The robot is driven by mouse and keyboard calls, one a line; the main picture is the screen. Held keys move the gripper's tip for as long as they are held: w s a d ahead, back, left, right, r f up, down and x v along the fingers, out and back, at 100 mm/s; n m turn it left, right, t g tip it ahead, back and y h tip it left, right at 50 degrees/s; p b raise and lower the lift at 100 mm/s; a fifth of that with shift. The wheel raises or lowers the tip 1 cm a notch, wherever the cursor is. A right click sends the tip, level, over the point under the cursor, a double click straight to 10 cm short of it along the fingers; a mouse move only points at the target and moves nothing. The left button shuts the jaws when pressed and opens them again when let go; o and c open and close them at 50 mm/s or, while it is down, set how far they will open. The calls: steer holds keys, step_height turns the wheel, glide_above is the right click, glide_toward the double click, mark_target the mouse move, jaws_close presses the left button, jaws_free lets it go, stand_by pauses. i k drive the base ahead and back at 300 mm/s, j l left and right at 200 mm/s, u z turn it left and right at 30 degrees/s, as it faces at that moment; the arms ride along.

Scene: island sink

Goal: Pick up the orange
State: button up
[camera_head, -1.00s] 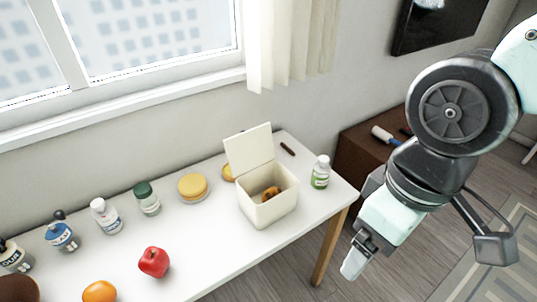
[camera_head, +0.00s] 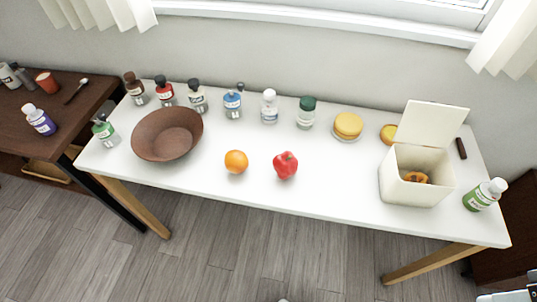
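The orange (camera_head: 236,162) sits on the white table (camera_head: 330,195), near its front edge and left of the middle. It stands apart from its neighbours, with a brown bowl (camera_head: 160,142) to its left and a red apple-like or pepper-like item (camera_head: 286,165) to its right. Nothing covers the orange.
An open cream box (camera_head: 416,176) with something orange-brown inside stands at the right, near a green-labelled bottle (camera_head: 484,194). Several bottles line the back, including a blue one (camera_head: 232,104). A yellow round stack (camera_head: 347,126) stands behind. Floor (camera_head: 270,255) in front looks clear.

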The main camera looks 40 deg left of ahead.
mark_target(236, 161)
steer(key=u, duration=1.85)
